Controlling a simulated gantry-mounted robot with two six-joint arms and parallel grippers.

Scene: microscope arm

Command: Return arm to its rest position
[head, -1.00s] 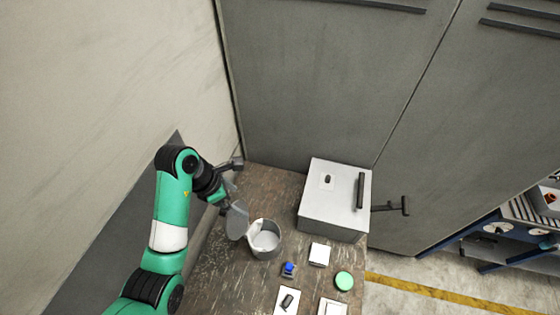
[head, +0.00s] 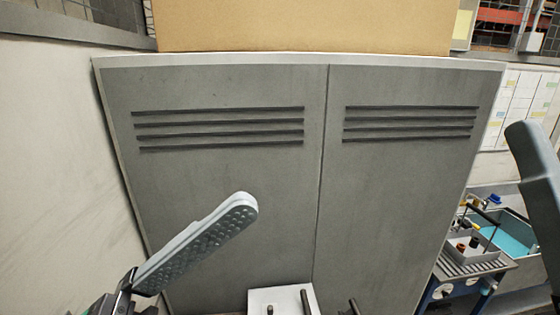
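My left gripper (head: 228,222) comes up from the lower left, close to the camera. One long grey finger with a studded pad shows, joined to a black wrist; the other finger is not clearly seen, and nothing shows held in it. A blue-grey finger-like part of my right gripper (head: 540,165) cuts into the right edge; the rest of it is out of frame. My arms are mostly out of view.
A grey cabinet (head: 240,200) with slotted vents fills the middle, with a cardboard box (head: 300,25) on top. A white box (head: 280,300) with a dark handle shows at the bottom edge. A blue workbench (head: 470,265) stands at the right. The tabletop is out of view.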

